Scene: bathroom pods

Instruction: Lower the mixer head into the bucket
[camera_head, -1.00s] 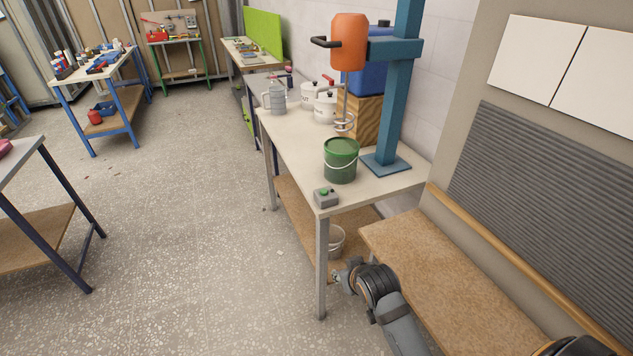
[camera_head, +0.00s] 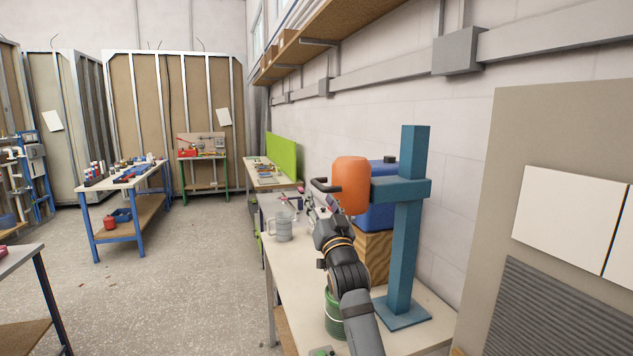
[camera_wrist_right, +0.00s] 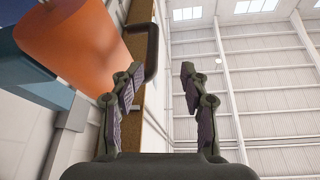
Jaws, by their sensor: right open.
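The mixer head is an orange cylinder (camera_head: 351,184) on a blue stand (camera_head: 404,235), with a black handle (camera_head: 324,185) sticking out to the left. The green bucket (camera_head: 334,318) stands on the table below, mostly hidden behind my right arm, which also hides the mixer's shaft. My right gripper (camera_head: 312,203) is raised just below and left of the handle. In the right wrist view my right gripper (camera_wrist_right: 155,85) is open and empty; the handle (camera_wrist_right: 146,60) shows near the left finger, beyond it, with the orange head (camera_wrist_right: 75,45) at upper left. My left gripper is not in view.
The table (camera_head: 420,303) also bears a grey jug (camera_head: 283,227), a blue container (camera_head: 369,197) on a wooden block (camera_head: 376,250), and a green button box (camera_head: 322,352) at the front edge. The floor to the left (camera_head: 185,270) is clear.

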